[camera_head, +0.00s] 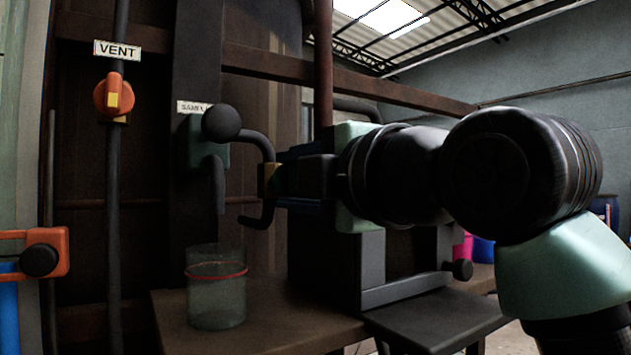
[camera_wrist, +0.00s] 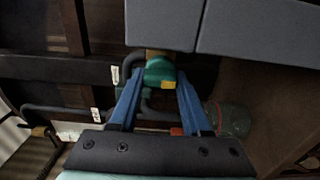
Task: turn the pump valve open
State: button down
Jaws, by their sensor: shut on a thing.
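The pump valve appears to be the teal knob with a yellow mark (camera_wrist: 160,66) in the wrist view; I see no label naming it. It sits on a dark bent pipe, whose brass-coloured fitting (camera_head: 268,180) shows in the head view. My gripper (camera_wrist: 161,80) has its two blue fingers on either side of the knob, shut on it. In the head view my gripper (camera_head: 285,182) reaches in from the right to the fitting, and the knob is mostly hidden by the fingers.
An orange vent valve (camera_head: 113,96) is on a pipe at the left. A sample spout (camera_head: 217,185) hangs above a glass beaker (camera_head: 216,290) on a brown bench (camera_head: 270,325). A dark grey box (camera_head: 335,270) stands close below my gripper. An orange clamp (camera_head: 48,250) is at far left.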

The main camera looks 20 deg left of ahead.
dwell(0.4)
jog(key=c, duration=0.6)
grip_release()
jog(key=shift+c, duration=0.2)
jog(key=b+v, duration=0.4)
jog(key=v, duration=0.9)
jog(key=shift+b, duration=0.3)
